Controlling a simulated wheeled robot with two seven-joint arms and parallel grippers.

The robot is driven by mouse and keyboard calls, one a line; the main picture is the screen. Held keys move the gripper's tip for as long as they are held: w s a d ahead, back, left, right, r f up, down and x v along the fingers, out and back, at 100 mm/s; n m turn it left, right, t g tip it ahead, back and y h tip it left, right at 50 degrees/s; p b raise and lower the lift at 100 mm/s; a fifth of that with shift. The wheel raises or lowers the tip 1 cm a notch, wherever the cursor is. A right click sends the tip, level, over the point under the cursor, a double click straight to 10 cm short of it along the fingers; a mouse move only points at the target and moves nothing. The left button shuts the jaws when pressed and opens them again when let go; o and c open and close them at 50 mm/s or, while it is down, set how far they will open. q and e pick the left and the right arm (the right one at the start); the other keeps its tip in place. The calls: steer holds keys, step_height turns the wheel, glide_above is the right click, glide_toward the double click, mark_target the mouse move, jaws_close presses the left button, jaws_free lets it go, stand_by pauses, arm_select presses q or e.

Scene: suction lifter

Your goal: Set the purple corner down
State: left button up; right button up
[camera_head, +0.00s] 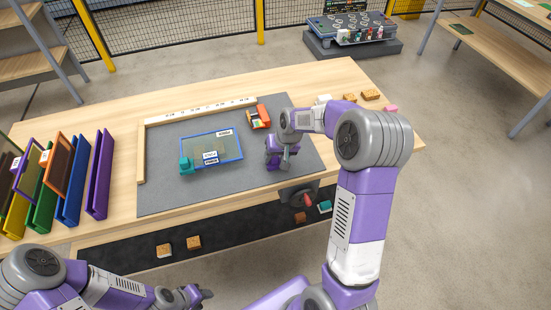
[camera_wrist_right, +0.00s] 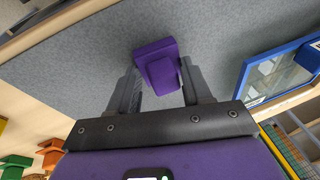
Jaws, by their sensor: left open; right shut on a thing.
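The purple corner (camera_wrist_right: 157,65) sits between the two fingers of my right gripper (camera_wrist_right: 160,92) in the right wrist view, over the grey mat (camera_wrist_right: 85,55). My right gripper (camera_head: 281,165) is shut on it. In the head view the gripper is low over the right part of the mat (camera_head: 160,195), right of a blue-framed panel (camera_head: 212,136). Whether the corner touches the mat is unclear. My left gripper (camera_head: 197,294) is open and empty at the bottom of the head view, in front of the table.
A teal corner (camera_head: 186,166) is at the panel's near left. An orange tool (camera_head: 259,116) lies behind my right gripper. Coloured panels (camera_head: 99,174) stand at the left. Small blocks (camera_head: 371,94) lie at the back right. A white ruled strip (camera_head: 200,108) edges the mat.

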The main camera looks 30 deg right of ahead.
steer(key=shift+r, duration=0.1)
steer(key=o, duration=1.3)
steer(key=p+v, duration=0.3)
steer(key=v, duration=0.9)
steer(key=shift+s, duration=0.1)
